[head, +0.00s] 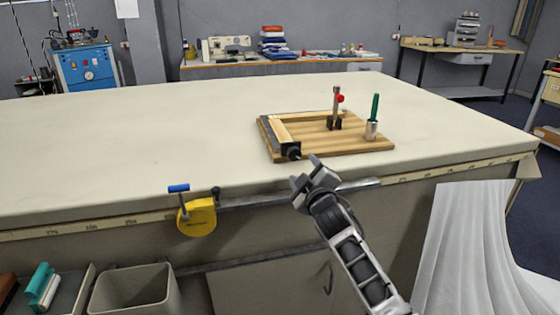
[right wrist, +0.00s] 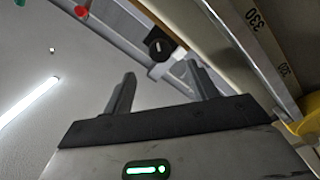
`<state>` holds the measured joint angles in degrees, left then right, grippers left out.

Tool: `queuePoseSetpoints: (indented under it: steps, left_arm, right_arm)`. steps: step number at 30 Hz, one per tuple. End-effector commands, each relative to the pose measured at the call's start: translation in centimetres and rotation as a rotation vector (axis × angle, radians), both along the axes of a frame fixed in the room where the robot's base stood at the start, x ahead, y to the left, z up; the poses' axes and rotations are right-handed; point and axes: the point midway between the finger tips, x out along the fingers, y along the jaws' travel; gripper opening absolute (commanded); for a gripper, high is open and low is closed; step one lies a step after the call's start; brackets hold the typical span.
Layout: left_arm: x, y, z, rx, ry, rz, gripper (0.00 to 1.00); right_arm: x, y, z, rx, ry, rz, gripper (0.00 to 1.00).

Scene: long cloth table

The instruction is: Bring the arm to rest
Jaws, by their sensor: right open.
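My right gripper (head: 306,172) is at the front edge of the long cloth table (head: 130,140), just in front of the wooden board and apart from it in the head view. Its two fingers are open with nothing between them. In the right wrist view the open fingers (right wrist: 160,78) point up past the table edge, with a dark round knob (right wrist: 158,46) beyond them. My right arm comes in from the lower right. My left gripper is not in view.
The wooden board (head: 350,146) carries a red-knobbed clamp (head: 335,108) and a green-handled tool (head: 374,108). A yellow tape holder (head: 198,217) hangs on the table's front edge to the left. A grey bin (head: 135,290) and white cloth (head: 480,250) are lower. The tabletop's left is clear.

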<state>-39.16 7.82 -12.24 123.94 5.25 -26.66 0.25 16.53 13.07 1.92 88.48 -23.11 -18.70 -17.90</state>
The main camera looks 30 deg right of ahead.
Motion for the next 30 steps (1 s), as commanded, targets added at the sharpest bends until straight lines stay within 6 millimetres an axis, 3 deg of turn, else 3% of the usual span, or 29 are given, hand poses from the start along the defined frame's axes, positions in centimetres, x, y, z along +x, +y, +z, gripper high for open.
queuePoseSetpoints:
  steps: [6, 8, 11, 15, 18, 21, 25, 30]
  left_arm:
    - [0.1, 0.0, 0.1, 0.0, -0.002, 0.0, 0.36]
    - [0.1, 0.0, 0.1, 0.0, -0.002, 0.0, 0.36]
    - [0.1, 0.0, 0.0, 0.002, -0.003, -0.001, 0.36]
    - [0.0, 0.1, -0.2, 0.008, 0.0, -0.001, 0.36]
    - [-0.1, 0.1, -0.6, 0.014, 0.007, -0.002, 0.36]
    - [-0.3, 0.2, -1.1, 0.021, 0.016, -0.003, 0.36]
    - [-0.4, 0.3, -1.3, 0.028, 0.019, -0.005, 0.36]
    - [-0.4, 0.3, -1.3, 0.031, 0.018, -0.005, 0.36]
  right_arm:
    - [-0.4, 0.4, -0.7, 0.012, 0.009, 0.008, 0.58]
    - [-1.2, 1.1, -1.9, 0.037, 0.027, 0.022, 0.58]
    - [-4.0, 3.6, -5.7, 0.12, 0.086, 0.064, 0.58]
    - [-10.6, 8.6, -12.0, 0.32, 0.21, 0.137, 0.58]
    - [-16.2, 12.3, -15.4, 0.488, 0.308, 0.173, 0.58]
    - [-21.8, 15.6, -17.7, 0.656, 0.405, 0.19, 0.58]
    - [-27.6, 18.8, -18.9, 0.834, 0.505, 0.189, 0.58]
    - [-31.2, 20.8, -19.0, 0.96, 0.568, 0.18, 0.58]
